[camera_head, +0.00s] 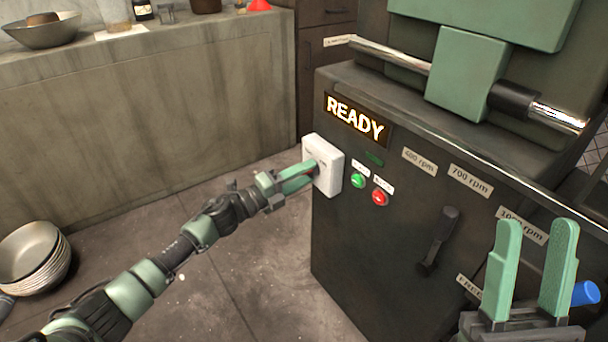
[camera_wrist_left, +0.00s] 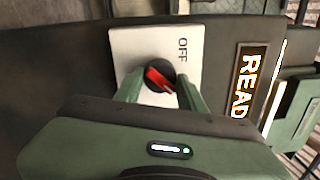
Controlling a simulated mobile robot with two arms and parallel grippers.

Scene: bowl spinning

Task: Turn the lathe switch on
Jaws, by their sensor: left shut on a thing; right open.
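The lathe (camera_head: 400,220) is a dark cabinet with a lit READY sign (camera_head: 356,119). The lathe switch is a white box (camera_head: 324,160) at the cabinet's left corner; it also shows in the left wrist view (camera_wrist_left: 125,48) with the label OFF. Its red knob (camera_wrist_left: 158,78) sits on a dark round base. My left gripper (camera_head: 308,168) is shut on the red knob, with one green finger on each side in the left wrist view (camera_wrist_left: 160,90). The arm hides part of the switch face. My right gripper (camera_head: 530,265) is open and empty in front of the cabinet at the lower right.
A green button (camera_head: 358,181) and a red button (camera_head: 380,198) are right of the switch. A dark lever (camera_head: 439,240) stands beside several rpm labels. A blue handle end (camera_head: 586,293) is by my right gripper. Stacked bowls (camera_head: 35,258) stand on the floor at left.

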